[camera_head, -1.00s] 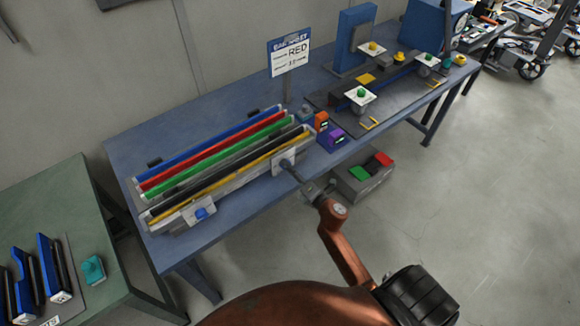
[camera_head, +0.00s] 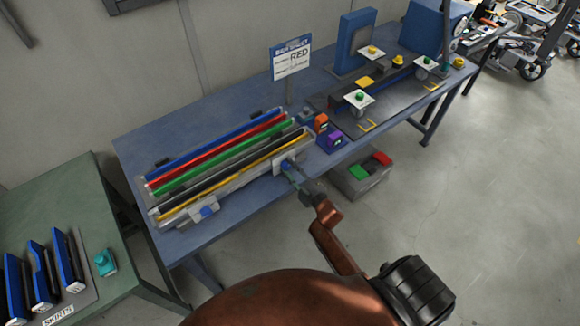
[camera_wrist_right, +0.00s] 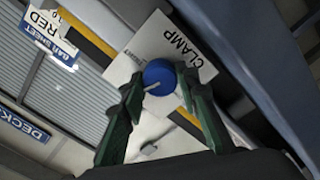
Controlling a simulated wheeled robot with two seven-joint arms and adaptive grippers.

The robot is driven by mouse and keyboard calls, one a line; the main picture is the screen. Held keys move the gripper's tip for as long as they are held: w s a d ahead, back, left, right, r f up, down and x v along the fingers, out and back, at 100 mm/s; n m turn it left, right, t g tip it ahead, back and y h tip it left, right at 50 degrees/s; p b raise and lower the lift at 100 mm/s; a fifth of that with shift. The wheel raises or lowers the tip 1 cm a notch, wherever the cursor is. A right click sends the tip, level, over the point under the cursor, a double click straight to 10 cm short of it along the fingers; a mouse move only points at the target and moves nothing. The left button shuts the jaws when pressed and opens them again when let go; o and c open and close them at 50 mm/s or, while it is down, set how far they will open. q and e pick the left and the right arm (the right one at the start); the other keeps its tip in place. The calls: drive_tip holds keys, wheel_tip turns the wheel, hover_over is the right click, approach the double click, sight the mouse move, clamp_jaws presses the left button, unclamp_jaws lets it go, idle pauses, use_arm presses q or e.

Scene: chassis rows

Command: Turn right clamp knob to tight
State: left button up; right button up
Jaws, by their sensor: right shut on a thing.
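The right clamp knob (camera_wrist_right: 159,77) is a round blue knob with a white pointer mark, on a white plate (camera_wrist_right: 150,42) marked CLAMP. In the wrist view the pointer runs toward the lower left; the small lettering beside the knob is unreadable. My right gripper (camera_wrist_right: 160,88) has its two dark green fingers on either side of the knob and is shut on it. In the head view the right gripper (camera_head: 292,174) reaches the front right end of the rail fixture, with a bit of the blue knob (camera_head: 285,165) showing. My left gripper is out of view.
The fixture on the blue bench (camera_head: 180,130) holds several coloured bars. A second blue knob (camera_head: 208,211) sits at its left end. A sign reading RED (camera_head: 291,58) stands behind. A grey box with green and red pads (camera_head: 360,177) is below the bench edge.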

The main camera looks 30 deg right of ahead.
drive_tip(key=m+p, duration=0.2)
drive_tip(key=m, duration=0.1)
drive_tip(key=shift+r+m, duration=0.1)
drive_tip(key=shift+m, duration=0.3)
drive_tip(key=m+p, duration=0.1)
drive_tip(key=m, duration=0.2)
drive_tip(key=shift+m+p, duration=0.3)
drive_tip(key=shift+p, duration=0.1)
drive_tip(key=m+p, duration=0.1)
drive_tip(key=m, duration=0.2)
drive_tip(key=shift+m+p, duration=0.55)
drive_tip(key=shift+m, duration=0.95)
drive_tip(key=shift+f+m, duration=0.2)
drive_tip(key=shift+m, duration=0.1)
drive_tip(key=o, duration=1.2)
drive_tip(key=shift+c, duration=0.2)
